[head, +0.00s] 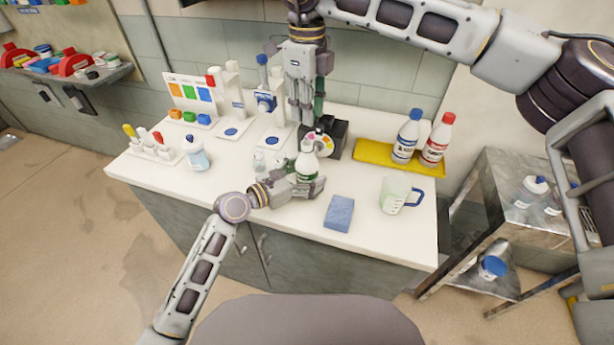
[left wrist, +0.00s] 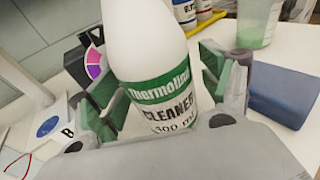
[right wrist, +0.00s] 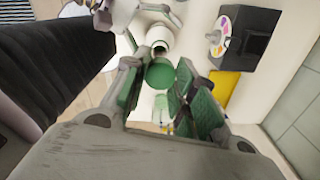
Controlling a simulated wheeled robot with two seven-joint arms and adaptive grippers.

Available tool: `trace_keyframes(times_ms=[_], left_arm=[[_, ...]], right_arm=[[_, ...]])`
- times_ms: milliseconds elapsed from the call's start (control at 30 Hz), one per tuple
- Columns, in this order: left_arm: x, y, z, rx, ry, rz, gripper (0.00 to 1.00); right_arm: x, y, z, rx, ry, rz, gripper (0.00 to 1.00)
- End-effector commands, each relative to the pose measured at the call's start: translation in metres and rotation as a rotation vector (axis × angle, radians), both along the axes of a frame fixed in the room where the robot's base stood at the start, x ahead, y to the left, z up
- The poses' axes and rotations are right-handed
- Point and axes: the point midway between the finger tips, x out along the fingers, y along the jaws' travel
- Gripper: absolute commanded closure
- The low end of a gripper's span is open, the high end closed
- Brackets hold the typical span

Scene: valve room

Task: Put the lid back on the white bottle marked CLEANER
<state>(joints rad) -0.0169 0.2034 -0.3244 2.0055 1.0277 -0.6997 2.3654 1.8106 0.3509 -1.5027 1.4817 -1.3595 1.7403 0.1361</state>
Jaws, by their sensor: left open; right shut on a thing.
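The white CLEANER bottle (head: 307,167) stands upright on the counter; its green-banded label shows in the left wrist view (left wrist: 150,50). My left gripper (head: 308,187) is open, with its fingers on either side of the bottle. My right gripper (head: 306,120) points down above the bottle. In the right wrist view it is shut on a round green lid (right wrist: 160,75), apart from the bottle's open neck (right wrist: 160,42). The lid is hard to make out in the head view, where the fingers hide it.
A black box with a colour wheel (head: 335,138) stands just behind the bottle. A blue sponge (head: 339,213) and a measuring jug (head: 398,194) are at the front right. A yellow tray (head: 372,153) holds blue-capped and red-capped bottles.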

Motion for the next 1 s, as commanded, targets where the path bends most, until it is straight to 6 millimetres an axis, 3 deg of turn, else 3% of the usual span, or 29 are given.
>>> trace_keyframes(times_ms=[100,600,767,1000], left_arm=[[0.0,0.0,0.0,0.0,0.0,0.0,0.23],[0.0,0.0,0.0,0.0,0.0,0.0,0.88],[0.0,0.0,0.0,0.001,0.001,0.0,0.9],[0.0,0.0,0.0,0.001,0.001,0.0,0.9]], right_arm=[[0.0,0.0,0.0,0.0,0.0,0.0,0.8],[0.0,0.0,0.0,0.0,0.0,0.0,0.8],[0.0,0.0,-0.003,-0.001,0.001,0.0,0.8],[0.0,0.001,-0.023,-0.003,-0.001,0.001,0.8]])
